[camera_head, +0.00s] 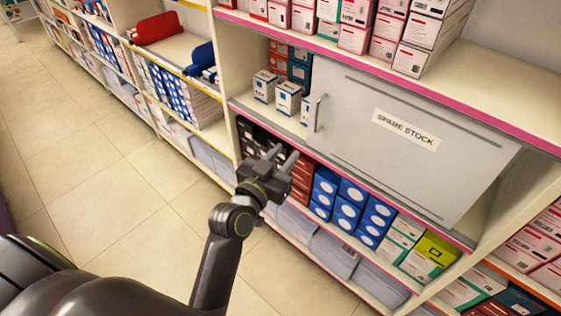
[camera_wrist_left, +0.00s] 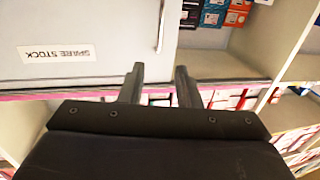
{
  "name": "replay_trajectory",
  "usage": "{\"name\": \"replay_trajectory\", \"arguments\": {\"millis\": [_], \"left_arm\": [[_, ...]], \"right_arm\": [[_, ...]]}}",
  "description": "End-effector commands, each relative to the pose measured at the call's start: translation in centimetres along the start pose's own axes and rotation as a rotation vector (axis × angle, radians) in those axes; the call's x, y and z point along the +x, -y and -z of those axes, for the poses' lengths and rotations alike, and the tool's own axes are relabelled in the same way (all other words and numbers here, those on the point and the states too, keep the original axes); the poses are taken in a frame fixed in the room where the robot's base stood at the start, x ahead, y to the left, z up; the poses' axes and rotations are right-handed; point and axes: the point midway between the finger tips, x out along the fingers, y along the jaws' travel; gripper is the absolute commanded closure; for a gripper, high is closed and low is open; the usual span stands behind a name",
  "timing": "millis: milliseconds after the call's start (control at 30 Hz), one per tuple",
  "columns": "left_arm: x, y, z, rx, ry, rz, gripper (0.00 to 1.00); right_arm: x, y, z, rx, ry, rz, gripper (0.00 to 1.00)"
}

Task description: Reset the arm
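My left gripper (camera_head: 281,158) is raised in front of the shelf unit, left of and a little below the sliding door's handle. Its two fingers are apart with nothing between them. They also show apart and empty in the left wrist view (camera_wrist_left: 160,85). The grey sliding door (camera_head: 400,150) carries a "SPARE STOCK" label (camera_head: 406,129) and a vertical metal handle (camera_head: 318,113). The door stands partly open, with small boxes showing in the gap at its left. My right gripper is not in view.
White and blue boxes (camera_head: 288,97) stand in the open part of the compartment. Blue boxes (camera_head: 346,205) and grey bins (camera_head: 333,254) fill the lower shelves. Red and white boxes stand on the upper shelf (camera_head: 480,84). The tiled floor (camera_head: 100,170) at the left is clear.

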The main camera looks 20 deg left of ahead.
Motion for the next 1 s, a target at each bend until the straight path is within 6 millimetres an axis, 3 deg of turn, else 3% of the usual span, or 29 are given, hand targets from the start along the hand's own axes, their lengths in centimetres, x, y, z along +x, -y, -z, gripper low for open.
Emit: {"name": "replay_trajectory", "arguments": {"millis": [200,733,867,967,1000], "left_arm": [[-1.0,0.0,0.0,0.0,-0.001,0.001,0.7],[-0.9,0.0,-0.5,-0.002,0.011,0.001,0.7],[-0.5,0.2,-4.6,-0.015,0.094,0.005,0.7],[-0.5,0.6,-10.6,-0.031,0.213,0.016,0.7],[-0.8,0.8,-13.4,-0.036,0.269,0.022,0.7]], "right_arm": [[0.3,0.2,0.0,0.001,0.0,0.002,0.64],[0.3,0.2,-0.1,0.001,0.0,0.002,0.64],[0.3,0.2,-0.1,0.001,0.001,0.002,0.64],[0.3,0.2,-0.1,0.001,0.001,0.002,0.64],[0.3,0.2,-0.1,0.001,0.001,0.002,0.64]]}}
